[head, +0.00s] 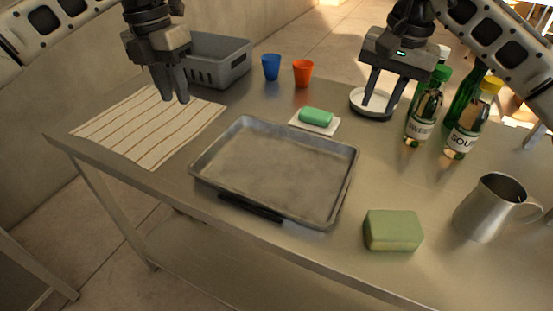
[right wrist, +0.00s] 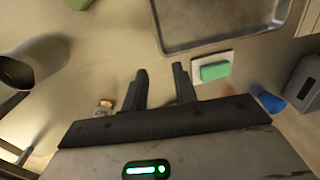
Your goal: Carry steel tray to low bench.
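The steel tray (head: 275,172) lies flat and empty on the steel table, near its front edge. It also shows at the top of the right wrist view (right wrist: 222,28). My left gripper (head: 175,99) hangs above the striped cloth, left of and behind the tray, apart from it; its fingers look close together, and I cannot tell whether they are shut. My right gripper (head: 383,104) is open and empty, behind and right of the tray, over a round white dish (head: 356,97). I cannot clearly identify the low bench.
The striped cloth (head: 135,128), grey bin (head: 205,70), blue cup (head: 271,66) and orange cup (head: 303,72) are left and behind. A green soap (head: 316,116), green sponge (head: 393,231), metal pitcher (head: 484,210) and bottles (head: 465,130) surround the tray's back and right. A dark strip (head: 250,207) is at the tray's front.

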